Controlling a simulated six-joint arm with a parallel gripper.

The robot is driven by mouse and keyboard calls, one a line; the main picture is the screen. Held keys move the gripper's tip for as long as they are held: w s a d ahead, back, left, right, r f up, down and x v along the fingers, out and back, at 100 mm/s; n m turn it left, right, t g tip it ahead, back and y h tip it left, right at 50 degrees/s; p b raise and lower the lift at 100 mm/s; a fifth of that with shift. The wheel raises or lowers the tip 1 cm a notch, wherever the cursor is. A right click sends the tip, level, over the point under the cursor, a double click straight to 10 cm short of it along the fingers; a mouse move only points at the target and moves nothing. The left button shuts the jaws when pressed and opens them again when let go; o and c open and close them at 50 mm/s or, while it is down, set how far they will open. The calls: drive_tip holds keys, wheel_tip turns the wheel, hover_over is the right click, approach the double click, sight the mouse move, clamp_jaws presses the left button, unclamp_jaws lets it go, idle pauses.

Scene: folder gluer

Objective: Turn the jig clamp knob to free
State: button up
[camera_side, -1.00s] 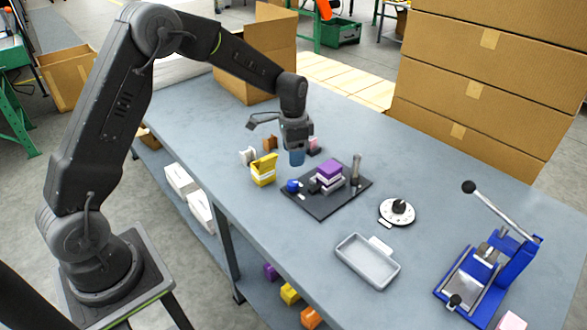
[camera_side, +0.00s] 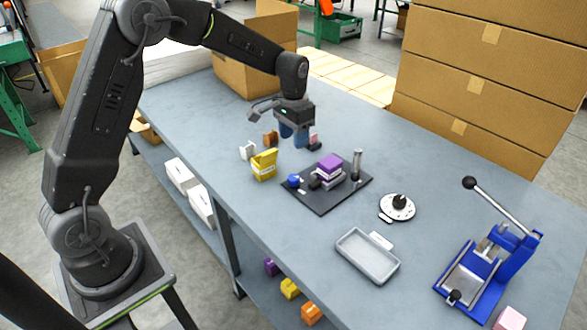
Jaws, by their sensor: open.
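The jig is a dark flat plate (camera_side: 325,202) on the table. A small blue knob (camera_side: 294,181) sits at its left corner. A purple and white block stack (camera_side: 329,166) stands on the plate, with a dark piece at its left and an upright grey post (camera_side: 356,165) behind it at the right. A black knob on a round white dial (camera_side: 385,204) sits apart, to the right of the plate. My gripper (camera_side: 293,142) is open and points down, with blue fingertips. It is above the table, behind the jig, apart from both knobs, with nothing seen between its fingers.
A yellow box (camera_side: 264,165), a white piece (camera_side: 247,151), a brown piece (camera_side: 270,138) and a pink piece (camera_side: 314,138) stand near my gripper. A grey tray (camera_side: 362,268) and a blue lever press (camera_side: 512,258) are at the right. Stacked cartons (camera_side: 480,90) rise behind.

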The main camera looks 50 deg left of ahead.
sight(293, 177)
wheel_tip(293, 177, down, 14)
drive_tip(key=shift+r+n, duration=0.1)
drive_tip(key=shift+n, duration=0.9)
drive_tip(key=c, duration=0.6)
drive_tip(key=shift+n, duration=1.5)
drive_tip(key=shift+c, duration=0.2)
drive_tip(key=o, duration=0.6)
